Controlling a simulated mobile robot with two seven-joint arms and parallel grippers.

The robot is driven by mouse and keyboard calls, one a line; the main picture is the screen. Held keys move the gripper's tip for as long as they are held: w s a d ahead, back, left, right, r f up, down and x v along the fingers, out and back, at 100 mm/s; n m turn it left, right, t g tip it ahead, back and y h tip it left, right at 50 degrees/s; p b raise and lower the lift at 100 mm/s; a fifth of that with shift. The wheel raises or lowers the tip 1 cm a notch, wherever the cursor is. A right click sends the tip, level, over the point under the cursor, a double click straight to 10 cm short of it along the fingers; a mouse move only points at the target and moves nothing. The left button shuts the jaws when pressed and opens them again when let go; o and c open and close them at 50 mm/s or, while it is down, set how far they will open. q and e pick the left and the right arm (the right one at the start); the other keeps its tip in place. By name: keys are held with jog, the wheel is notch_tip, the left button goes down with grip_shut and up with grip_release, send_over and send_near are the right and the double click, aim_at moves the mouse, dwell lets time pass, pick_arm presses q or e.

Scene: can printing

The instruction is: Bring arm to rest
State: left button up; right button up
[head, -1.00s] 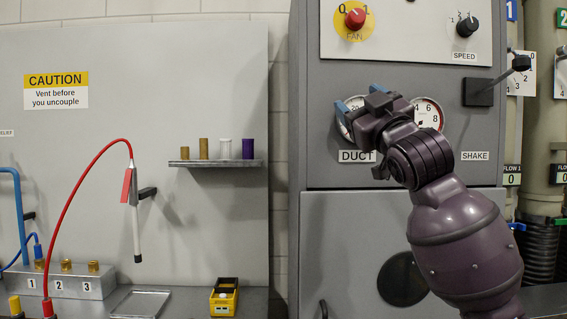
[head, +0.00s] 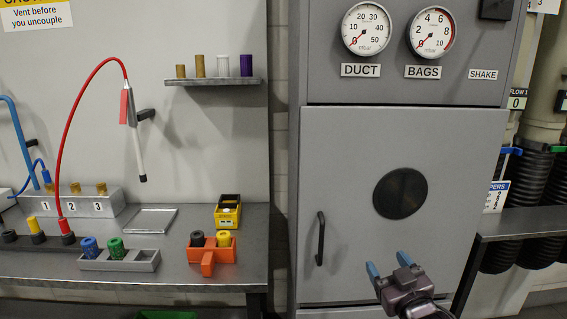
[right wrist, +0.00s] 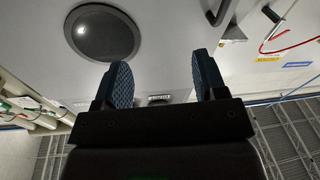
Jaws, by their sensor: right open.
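My right gripper (head: 388,266) is low in the head view, in front of the lower door of the grey cabinet (head: 345,150). Its two blue fingertips are apart and nothing is between them. In the right wrist view the same gripper (right wrist: 160,85) shows two blue ribbed fingers spread wide, with the cabinet front and its round dark port beyond. It touches nothing that I can see. My left gripper is not in view.
The cabinet carries a door handle (head: 320,238), a DUCT gauge (head: 366,29) and a BAGS gauge (head: 432,33). A bench (head: 180,262) at left holds an orange holder (head: 208,258) and a grey holder (head: 146,262). A shelf (head: 480,230) stands at right.

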jog(key=s+d+f+m+g+h, duration=0.1)
jog(key=s+d+f+g, duration=0.1)
jog(key=s+f, duration=1.1)
jog(key=s+d+f+m+g+h, duration=0.2)
jog(key=s+f+g, duration=0.3)
jog(key=s+f, duration=0.8)
jog(key=shift+s+d+f+m, duration=0.3)
jog(key=shift+d+f, duration=0.15)
jog(key=shift+d, duration=0.35)
